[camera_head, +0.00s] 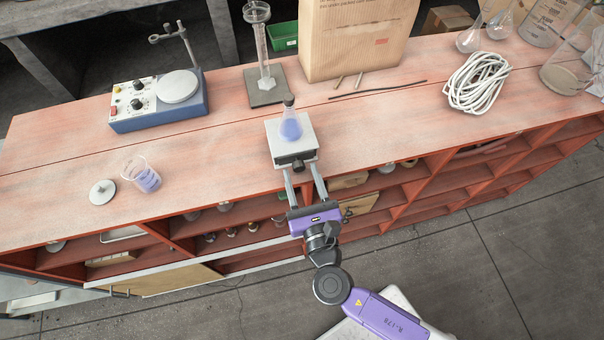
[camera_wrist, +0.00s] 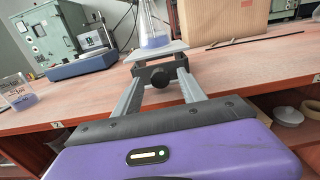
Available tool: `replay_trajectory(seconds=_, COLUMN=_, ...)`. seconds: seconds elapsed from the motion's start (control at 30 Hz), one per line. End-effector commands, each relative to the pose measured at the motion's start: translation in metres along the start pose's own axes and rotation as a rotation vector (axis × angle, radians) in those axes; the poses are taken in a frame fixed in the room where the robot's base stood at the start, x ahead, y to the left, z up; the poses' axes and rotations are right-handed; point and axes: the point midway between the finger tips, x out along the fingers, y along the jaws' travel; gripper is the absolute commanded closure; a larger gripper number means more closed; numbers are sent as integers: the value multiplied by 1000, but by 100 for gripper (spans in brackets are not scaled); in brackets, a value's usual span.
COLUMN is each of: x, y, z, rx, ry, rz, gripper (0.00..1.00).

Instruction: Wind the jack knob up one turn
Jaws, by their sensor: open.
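The lab jack (camera_head: 294,141) stands near the front edge of the bench, its black knob (camera_head: 298,165) facing my gripper. The knob also shows in the wrist view (camera_wrist: 160,78). A conical flask of violet liquid (camera_head: 290,124) stands upright on the jack's plate; its top is cut off in the wrist view (camera_wrist: 152,30). My gripper (camera_head: 303,180) is open, its two grey fingers reaching towards the jack. In the wrist view the fingers (camera_wrist: 157,80) lie left and right of the knob with gaps. I cannot tell whether the tips reach past it.
A beaker of violet liquid (camera_head: 146,178) and a round lid (camera_head: 102,192) stand left. A blue hotplate stirrer (camera_head: 160,105) is behind them. A stand with a cylinder (camera_head: 265,85) and a paper sack (camera_head: 345,45) are behind the jack. Coiled white rope (camera_head: 478,84) lies right.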

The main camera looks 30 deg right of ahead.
Motion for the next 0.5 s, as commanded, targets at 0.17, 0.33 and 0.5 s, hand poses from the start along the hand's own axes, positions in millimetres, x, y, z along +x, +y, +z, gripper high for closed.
replay_trajectory(seconds=0.17, x=0, y=0, z=0, rx=0, ry=0, rz=0, gripper=51)
replay_trajectory(seconds=0.33, x=0, y=0, z=0, rx=1, ry=0, rz=0, gripper=83)
replay_trajectory(seconds=0.5, x=0, y=0, z=0, rx=1, ry=0, rz=0, gripper=100)
